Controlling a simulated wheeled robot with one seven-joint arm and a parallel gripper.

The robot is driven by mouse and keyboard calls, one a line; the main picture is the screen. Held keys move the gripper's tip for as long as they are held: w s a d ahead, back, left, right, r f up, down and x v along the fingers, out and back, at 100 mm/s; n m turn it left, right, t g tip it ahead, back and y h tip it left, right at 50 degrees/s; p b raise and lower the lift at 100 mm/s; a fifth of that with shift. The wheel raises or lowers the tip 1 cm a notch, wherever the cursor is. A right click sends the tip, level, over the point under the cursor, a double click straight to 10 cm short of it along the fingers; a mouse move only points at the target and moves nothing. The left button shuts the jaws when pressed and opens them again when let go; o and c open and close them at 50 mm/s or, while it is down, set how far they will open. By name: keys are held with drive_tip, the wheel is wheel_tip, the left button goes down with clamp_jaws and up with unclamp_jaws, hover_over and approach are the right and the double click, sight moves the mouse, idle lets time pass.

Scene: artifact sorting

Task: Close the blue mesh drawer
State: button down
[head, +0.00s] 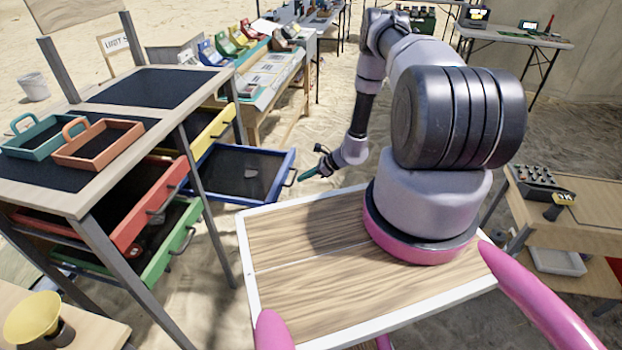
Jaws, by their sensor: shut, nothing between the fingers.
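The blue mesh drawer (211,186) is pulled out from the left rack, toward the right. It has a blue frame, a dark mesh floor and a dark handle (290,178) on its right-hand front. A small pale object (251,173) lies on the mesh. My gripper (306,176) is shut and empty, just to the right of the handle, and its fingers point toward the drawer front. I cannot tell whether the fingertips touch the handle.
Red (136,222), green (180,232) and yellow (212,127) drawers also stick out of the rack. Teal (50,134) and orange (99,147) trays stand on top. My wooden deck fills the foreground. Open sand lies behind my gripper.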

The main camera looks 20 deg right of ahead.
drive_tip(key=shift+a, duration=0.15)
approach(231, 173)
drive_tip(key=x, duration=0.4)
drive_tip(key=shift+s+d+f, duration=0.1)
drive_tip(key=shift+d+f, duration=0.15)
drive_tip(key=shift+a, duration=0.25)
drive_tip(key=shift+w+a+r, duration=0.1)
drive_tip(key=shift+w+r, duration=0.05)
drive_tip(key=shift+w, duration=0.05)
